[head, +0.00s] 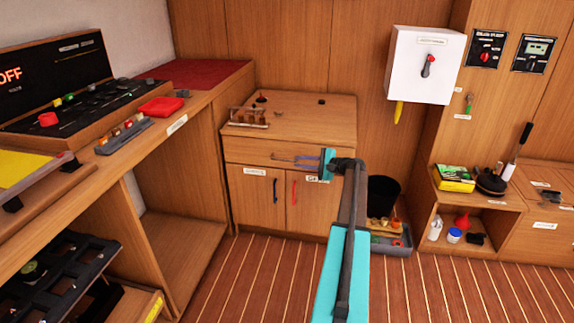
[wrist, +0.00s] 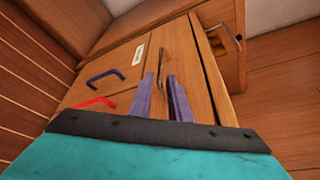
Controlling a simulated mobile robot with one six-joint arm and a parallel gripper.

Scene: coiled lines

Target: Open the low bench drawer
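The wooden bench cabinet (head: 262,200) stands at the back middle in the head view, with a wide drawer front (head: 240,155) above two doors. The drawer looks shut. My gripper (head: 284,158) is in front of that drawer front, its fingers pointing left. In the wrist view, turned on its side, my gripper (wrist: 162,82) has two purple-grey fingers apart with a gap between them. The grey metal drawer handle (wrist: 163,62) shows just beyond the fingertips, roughly in line with the gap. Its near end is close to the left finger; I cannot tell whether they touch.
Below the drawer are a blue door handle (head: 275,190) and a red door handle (head: 294,193). A wooden rack (head: 248,117) stands on the cabinet top. A black bin (head: 382,194) and a grey tray (head: 390,243) sit to the right. Floor in front is clear.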

